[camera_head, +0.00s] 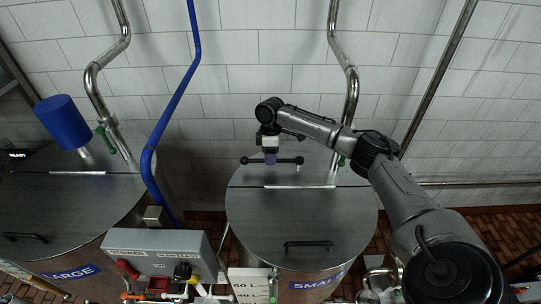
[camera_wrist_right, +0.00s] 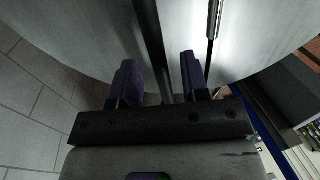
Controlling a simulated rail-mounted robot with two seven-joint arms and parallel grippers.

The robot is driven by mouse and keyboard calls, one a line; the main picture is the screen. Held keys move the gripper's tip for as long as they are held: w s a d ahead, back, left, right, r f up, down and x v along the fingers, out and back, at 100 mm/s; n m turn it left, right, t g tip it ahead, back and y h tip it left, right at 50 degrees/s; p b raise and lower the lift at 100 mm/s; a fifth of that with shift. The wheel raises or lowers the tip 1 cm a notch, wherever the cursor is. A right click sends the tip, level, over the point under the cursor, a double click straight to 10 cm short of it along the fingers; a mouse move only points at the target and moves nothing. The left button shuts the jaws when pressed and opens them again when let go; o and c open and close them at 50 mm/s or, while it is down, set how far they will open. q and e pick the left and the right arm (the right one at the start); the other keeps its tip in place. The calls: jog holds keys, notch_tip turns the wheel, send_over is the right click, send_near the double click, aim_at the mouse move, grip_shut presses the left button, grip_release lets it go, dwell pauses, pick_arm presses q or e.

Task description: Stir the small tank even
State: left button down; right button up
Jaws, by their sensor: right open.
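The small tank (camera_head: 312,281), with a blue "SMALL" label, has a round metal lid (camera_head: 260,215) that is shut. My right gripper (camera_head: 270,158) is at the rear handle, fingers pointing down. In the right wrist view, its purple fingers (camera_wrist_right: 160,72) are apart, with the dark bar (camera_wrist_right: 150,35) running between them in the picture. I cannot tell whether they touch it. The left gripper is not in view.
A large tank (camera_head: 70,272) stands at left with a blue motor (camera_head: 62,122) on top. A blue pipe (camera_head: 170,100) and a steel pipe (camera_head: 345,75) rise along the tiled wall.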

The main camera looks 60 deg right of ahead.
jog(key=shift+f, duration=0.2)
jog(key=shift+c, duration=0.2)
grip_shut()
dwell(0.4)
